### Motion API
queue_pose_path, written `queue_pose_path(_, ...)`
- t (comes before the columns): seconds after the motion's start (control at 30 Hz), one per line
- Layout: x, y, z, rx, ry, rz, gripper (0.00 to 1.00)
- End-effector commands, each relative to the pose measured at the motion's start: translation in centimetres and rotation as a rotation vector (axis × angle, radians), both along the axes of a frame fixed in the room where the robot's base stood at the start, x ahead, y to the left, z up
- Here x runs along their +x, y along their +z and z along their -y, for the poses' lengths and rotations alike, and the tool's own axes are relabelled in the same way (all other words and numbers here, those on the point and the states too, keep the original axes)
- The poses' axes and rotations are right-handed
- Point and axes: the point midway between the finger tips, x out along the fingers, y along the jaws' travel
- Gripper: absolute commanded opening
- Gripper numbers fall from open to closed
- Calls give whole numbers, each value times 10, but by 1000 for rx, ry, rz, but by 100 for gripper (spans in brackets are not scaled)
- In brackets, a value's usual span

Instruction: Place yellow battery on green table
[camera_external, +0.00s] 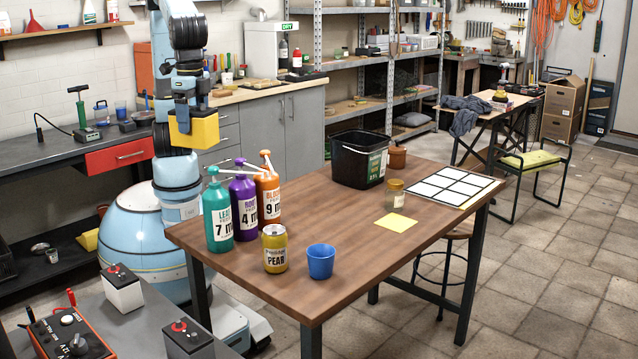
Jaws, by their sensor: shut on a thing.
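The yellow battery (204,131) is a boxy yellow block held up in the air at the upper left, in front of the grey cabinets. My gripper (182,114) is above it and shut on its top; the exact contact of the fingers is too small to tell. A low stand with a yellow-green top (533,159) and thin black legs is at the far right; it is the only green-topped table in view. Its top looks bare. The battery is far to the left of it, well apart.
A wooden table (345,258) stands between, bearing several pump bottles (217,218), a can (274,250), a blue cup (321,262), a black bin (358,160) and a gridded sheet (452,187). A workbench (500,97) and cardboard box (562,107) are behind the green-topped stand. Tiled floor is open at right.

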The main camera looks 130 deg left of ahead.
Motion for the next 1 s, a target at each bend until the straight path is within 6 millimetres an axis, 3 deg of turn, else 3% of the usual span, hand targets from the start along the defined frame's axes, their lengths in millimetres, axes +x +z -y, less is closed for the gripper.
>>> queue_pose_path(0.3,-16,-2,87,1,-215,3,0)
queue_pose_path(0.5,-27,-4,123,2,-306,3,0)
queue_pose_path(0.83,-40,-5,157,3,-392,4,0)
queue_pose_path(1.0,-40,-31,154,4,-388,1,0)
